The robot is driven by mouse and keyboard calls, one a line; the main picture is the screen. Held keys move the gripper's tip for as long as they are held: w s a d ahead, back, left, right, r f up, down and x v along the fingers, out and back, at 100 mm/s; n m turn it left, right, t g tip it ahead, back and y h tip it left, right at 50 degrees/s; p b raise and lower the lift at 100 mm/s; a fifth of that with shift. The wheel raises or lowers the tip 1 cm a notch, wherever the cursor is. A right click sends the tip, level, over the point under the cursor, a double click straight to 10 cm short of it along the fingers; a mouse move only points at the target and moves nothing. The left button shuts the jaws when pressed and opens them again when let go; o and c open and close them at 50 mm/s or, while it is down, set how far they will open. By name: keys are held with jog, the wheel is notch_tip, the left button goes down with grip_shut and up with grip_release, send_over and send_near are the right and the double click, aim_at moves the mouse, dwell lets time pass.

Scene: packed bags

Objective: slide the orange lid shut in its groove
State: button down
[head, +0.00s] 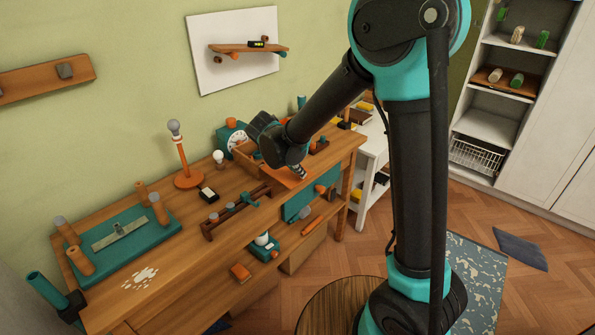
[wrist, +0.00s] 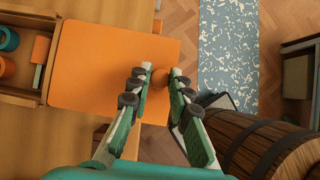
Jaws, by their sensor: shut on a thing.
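The orange lid (wrist: 105,75) is a flat plate that shows large in the wrist view. It extends out to the right of a wooden box (wrist: 52,60), with its left edge at the box's right end. The box is open, and I cannot tell whether the lid's edge sits in the groove. My gripper (wrist: 160,82) is shut on the small orange knob (wrist: 160,80) near the lid's right edge. In the head view my gripper (head: 300,172) is over the lid (head: 285,178) at the bench's right part, and my arm partly hides the box (head: 243,152).
A wooden rack (head: 235,212) stands in front, and a lamp (head: 187,178) is to the left. A barrel (wrist: 270,145) and a speckled mat (wrist: 228,45) are beyond the bench edge.

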aim_at(283, 169)
jog(key=shift+w+a, duration=0.2)
jog(key=shift+a, duration=0.05)
dwell(2.4)
jog(key=shift+s+d, duration=0.2)
jog(key=shift+d, duration=0.05)
dwell(0.4)
jog(key=shift+r, duration=0.1)
dwell(1.2)
jog(key=shift+w+a, duration=2.5)
jog(key=shift+a, duration=0.25)
dwell(0.7)
